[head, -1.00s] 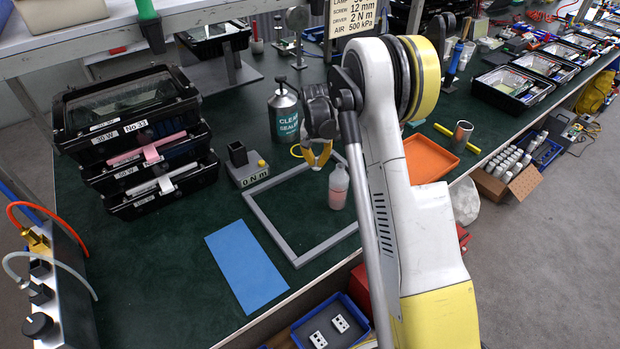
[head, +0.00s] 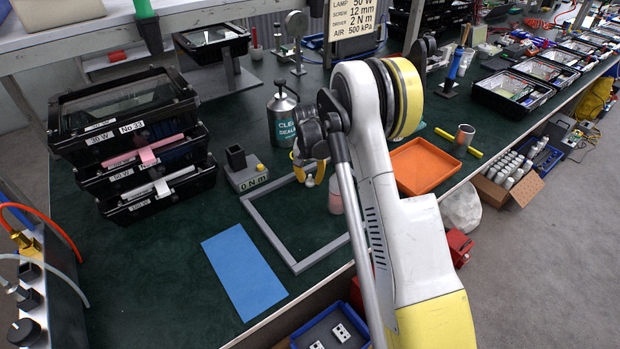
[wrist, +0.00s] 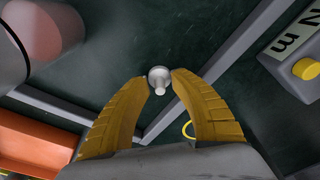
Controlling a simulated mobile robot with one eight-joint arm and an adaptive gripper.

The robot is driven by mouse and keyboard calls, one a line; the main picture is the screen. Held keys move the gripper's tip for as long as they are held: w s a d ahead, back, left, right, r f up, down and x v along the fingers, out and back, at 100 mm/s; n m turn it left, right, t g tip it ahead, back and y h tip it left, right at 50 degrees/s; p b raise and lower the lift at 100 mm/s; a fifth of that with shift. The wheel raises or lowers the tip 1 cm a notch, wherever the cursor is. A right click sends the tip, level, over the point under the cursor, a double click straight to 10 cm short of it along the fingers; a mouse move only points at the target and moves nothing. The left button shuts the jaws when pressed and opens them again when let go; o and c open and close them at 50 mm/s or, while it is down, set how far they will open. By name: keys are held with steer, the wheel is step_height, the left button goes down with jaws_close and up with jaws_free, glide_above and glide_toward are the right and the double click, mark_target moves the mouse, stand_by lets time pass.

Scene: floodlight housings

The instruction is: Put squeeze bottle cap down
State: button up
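My gripper (head: 308,178), with curved yellow fingers, is closed on a small pale cap (wrist: 159,78). The cap sits between the fingertips in the wrist view (wrist: 159,84), with its narrow nozzle pointing toward the camera's lower side. In the head view the cap (head: 309,182) is a small light spot under the fingers, over the area of the grey frame. The squeeze bottle (head: 335,197), translucent with pink contents, stands just right of the gripper, partly hidden by my arm. The bottle also shows at upper left in the wrist view (wrist: 50,28).
A grey rectangular frame (head: 268,228) lies on the green bench beside a blue mat (head: 243,270). The meter box (head: 245,175) and metal can (head: 282,118) stand behind. An orange tray (head: 424,167) lies right. Stacked black housings (head: 135,150) stand left.

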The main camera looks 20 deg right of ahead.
step_height(320, 180, up, 12)
steer(key=s+p, duration=0.1)
steer(key=p, duration=0.4)
step_height(320, 180, up, 11)
steer(key=n+t, duration=0.1)
steer(key=n, duration=0.1)
glide_above(309, 185)
steer(key=s+a, duration=0.4)
steer(key=s, duration=0.2)
steer(key=s+a+r+n+t, duration=0.2)
steer(key=s+a+r, duration=0.15)
steer(key=s, duration=0.55)
steer(key=s+a+r+n+t, duration=0.1)
steer(key=s+a+r, duration=0.2)
steer(key=s+r, duration=0.35)
steer(key=s+a+f+n+t, duration=0.1)
steer(key=s, duration=0.4)
steer(key=s+a+f+n, duration=0.1)
steer(key=s+f, duration=0.1)
steer(key=s, duration=0.3)
steer(key=shift+s+a+f+t+y, duration=0.25)
steer(key=shift+s+a+t+y, duration=0.1)
steer(key=shift+t+y, duration=0.05)
